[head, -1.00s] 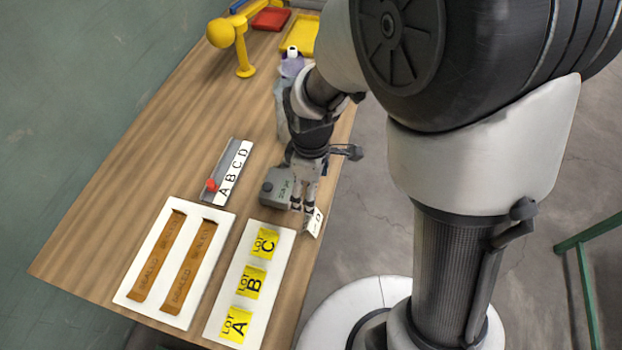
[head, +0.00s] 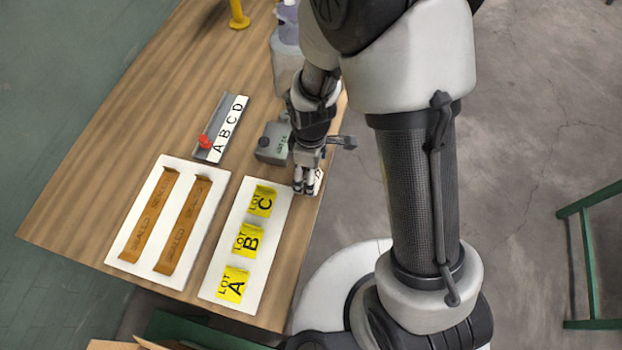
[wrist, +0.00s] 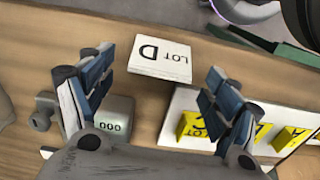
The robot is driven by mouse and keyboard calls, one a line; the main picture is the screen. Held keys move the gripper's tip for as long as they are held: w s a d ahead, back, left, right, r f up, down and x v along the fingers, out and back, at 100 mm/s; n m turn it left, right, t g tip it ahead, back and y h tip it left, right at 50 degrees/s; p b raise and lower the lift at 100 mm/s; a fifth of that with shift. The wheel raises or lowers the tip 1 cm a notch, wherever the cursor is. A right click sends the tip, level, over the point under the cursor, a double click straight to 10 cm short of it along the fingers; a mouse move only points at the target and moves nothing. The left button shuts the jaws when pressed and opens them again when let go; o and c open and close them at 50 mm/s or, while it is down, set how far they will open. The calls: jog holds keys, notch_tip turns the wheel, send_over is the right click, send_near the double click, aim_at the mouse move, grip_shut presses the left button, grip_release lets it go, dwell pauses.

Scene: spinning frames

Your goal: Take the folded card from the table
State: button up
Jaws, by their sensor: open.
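The folded card is white with "LOT D" in black, and it stands near the table edge. In the wrist view the card (wrist: 162,60) lies ahead of and between the two spread fingers. My gripper (wrist: 160,70) is open, with nothing between its fingers that I can see touching them. In the head view my gripper (head: 305,190) is over the table's right edge and hides much of the card (head: 318,183).
A white board (head: 225,285) with yellow LOT A, B and C cards is left of the gripper. A grey box (head: 272,145) stands close behind it. Another board (head: 125,252) holds two brown strips. A grey tray (head: 214,150) has a strip lettered ABCD and a red piece.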

aim_at(319, 176)
notch_tip(319, 176, down, 3)
jog(key=shift+f+b, duration=0.1)
jog(key=shift+b, duration=0.35)
jog(key=c, duration=0.8)
